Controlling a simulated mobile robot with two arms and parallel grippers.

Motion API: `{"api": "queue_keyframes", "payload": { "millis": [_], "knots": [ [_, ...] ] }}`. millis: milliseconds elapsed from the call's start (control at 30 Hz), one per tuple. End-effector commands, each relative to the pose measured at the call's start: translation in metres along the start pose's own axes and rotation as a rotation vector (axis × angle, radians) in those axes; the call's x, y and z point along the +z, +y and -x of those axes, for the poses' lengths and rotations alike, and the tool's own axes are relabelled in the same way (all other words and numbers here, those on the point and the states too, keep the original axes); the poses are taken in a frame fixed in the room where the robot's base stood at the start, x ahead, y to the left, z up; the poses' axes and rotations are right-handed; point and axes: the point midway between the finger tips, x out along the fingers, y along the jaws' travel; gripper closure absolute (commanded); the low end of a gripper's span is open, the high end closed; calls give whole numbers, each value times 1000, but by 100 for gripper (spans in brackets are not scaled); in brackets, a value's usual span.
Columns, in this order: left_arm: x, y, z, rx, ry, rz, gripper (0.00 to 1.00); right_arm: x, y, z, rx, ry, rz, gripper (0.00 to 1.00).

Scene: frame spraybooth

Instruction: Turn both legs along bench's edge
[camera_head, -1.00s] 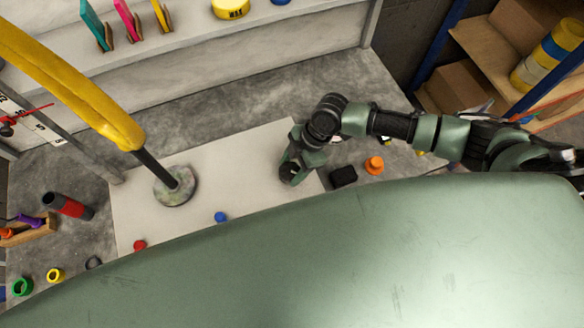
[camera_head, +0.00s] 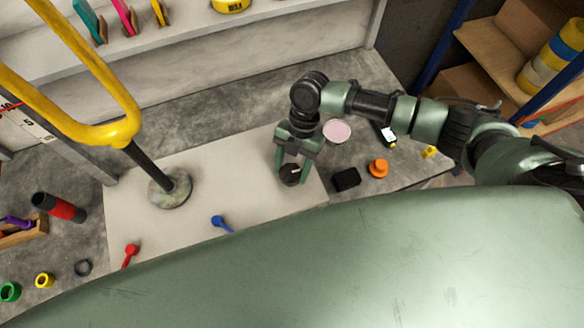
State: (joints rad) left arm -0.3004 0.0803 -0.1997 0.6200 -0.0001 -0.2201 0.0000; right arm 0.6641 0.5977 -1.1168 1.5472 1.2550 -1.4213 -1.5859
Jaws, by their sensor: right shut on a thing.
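A yellow tube frame (camera_head: 126,112) stands on a black post with a round, speckled base (camera_head: 170,189) on the pale board. Its two legs slant from the rounded end up and left, apart from each other, and run out of view. The right gripper (camera_head: 291,172) points down at the board's right part, its fingers on either side of a round dark knob with a white mark. It is shut on this knob. The left gripper is not in view.
A blue-handled piece (camera_head: 221,223) and a red one (camera_head: 130,254) lie at the board's front. A black block (camera_head: 346,179), orange knob (camera_head: 378,168) and pink disc (camera_head: 337,131) are to the right. My green body hides the bench's front.

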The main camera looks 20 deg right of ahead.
Motion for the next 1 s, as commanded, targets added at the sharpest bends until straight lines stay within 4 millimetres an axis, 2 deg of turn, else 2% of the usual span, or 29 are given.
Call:
{"api": "queue_keyframes", "payload": {
  "millis": [567, 600, 667, 700, 1000],
  "knots": [
    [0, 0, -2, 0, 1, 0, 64, 0, 1, 1, -12, -2, 33, 85],
    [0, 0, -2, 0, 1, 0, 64, 0, 1, 1, -12, -2, 33, 42],
    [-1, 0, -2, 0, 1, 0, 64, 0, 1, 1, -12, -2, 33, 26],
    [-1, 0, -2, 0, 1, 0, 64, 0, 1, 1, -12, -2, 33, 23],
    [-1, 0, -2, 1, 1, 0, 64, 0, 0, 2, -13, -1, 32, 23]
  ]
}}
